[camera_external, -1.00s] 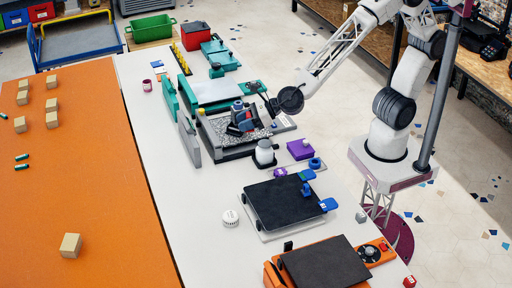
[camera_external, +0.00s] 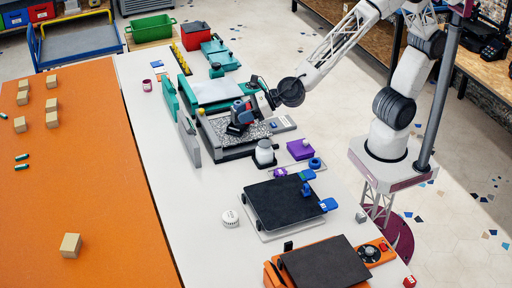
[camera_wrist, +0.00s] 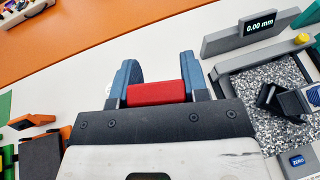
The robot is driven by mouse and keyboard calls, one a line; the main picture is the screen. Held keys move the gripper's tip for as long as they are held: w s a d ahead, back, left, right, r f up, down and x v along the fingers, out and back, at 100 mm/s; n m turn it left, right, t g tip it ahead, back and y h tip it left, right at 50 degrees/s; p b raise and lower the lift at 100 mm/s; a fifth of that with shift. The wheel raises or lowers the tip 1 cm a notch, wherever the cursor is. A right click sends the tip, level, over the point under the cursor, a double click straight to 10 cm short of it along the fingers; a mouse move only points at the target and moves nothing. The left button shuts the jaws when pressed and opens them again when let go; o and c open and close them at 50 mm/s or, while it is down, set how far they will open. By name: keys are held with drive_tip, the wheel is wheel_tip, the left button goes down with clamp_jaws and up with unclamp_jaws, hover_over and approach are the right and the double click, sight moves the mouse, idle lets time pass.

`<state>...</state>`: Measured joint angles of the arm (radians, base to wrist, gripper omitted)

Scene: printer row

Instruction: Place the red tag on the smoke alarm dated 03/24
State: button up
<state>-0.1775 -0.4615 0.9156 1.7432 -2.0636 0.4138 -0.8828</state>
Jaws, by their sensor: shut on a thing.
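My gripper (camera_wrist: 156,82) is shut on a red block-shaped piece, the red tag (camera_wrist: 154,93), held crosswise between its two blue fingers. In the external view my gripper (camera_external: 239,120) is over the grey measuring station, and its closeness to the surface is hard to judge. A white round smoke alarm (camera_external: 230,219) with ribbed sides lies on the white table, left of the black plate. Its marking is too small to read. In the wrist view a small white edge shows beside the left finger, and I cannot tell what it is.
The grey station with a speckled plate (camera_wrist: 246,95) and a 0.00 mm display (camera_wrist: 259,25) is right of my gripper in the wrist view. A white jar (camera_external: 264,153), purple box (camera_external: 300,149) and black plate (camera_external: 277,201) stand nearby. The table around the alarm is clear.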

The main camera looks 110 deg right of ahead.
drive_tip(key=shift+f, duration=0.1)
drive_tip(key=a+f+m+g+h, duration=0.2)
drive_tip(key=a+f+m+h, duration=0.1)
drive_tip(key=f, duration=0.3)
drive_tip(key=s+a+f+m+g+h, duration=0.1)
drive_tip(key=a+f+m+g+h, duration=0.2)
drive_tip(key=a+f+m, duration=0.1)
drive_tip(key=a+f+m+g+h, duration=0.2)
drive_tip(key=a+f+m+h, duration=0.1)
drive_tip(key=a+f, duration=0.2)
drive_tip(key=shift+s+f+m+h, duration=0.15)
drive_tip(key=shift+s+f, duration=0.05)
drive_tip(key=shift+f, duration=0.45)
drive_tip(key=shift+s+f+m+h, duration=0.15)
drive_tip(key=shift+s+f, duration=0.05)
drive_tip(key=shift+f, duration=0.45)
drive_tip(key=shift+s+a+f+m+g, duration=0.35)
drive_tip(key=shift+f+g, duration=0.1)
drive_tip(key=shift+g, duration=0.15)
hover_over(229, 211)
drive_tip(key=shift+f, duration=0.7)
drive_tip(key=shift+w, duration=0.1)
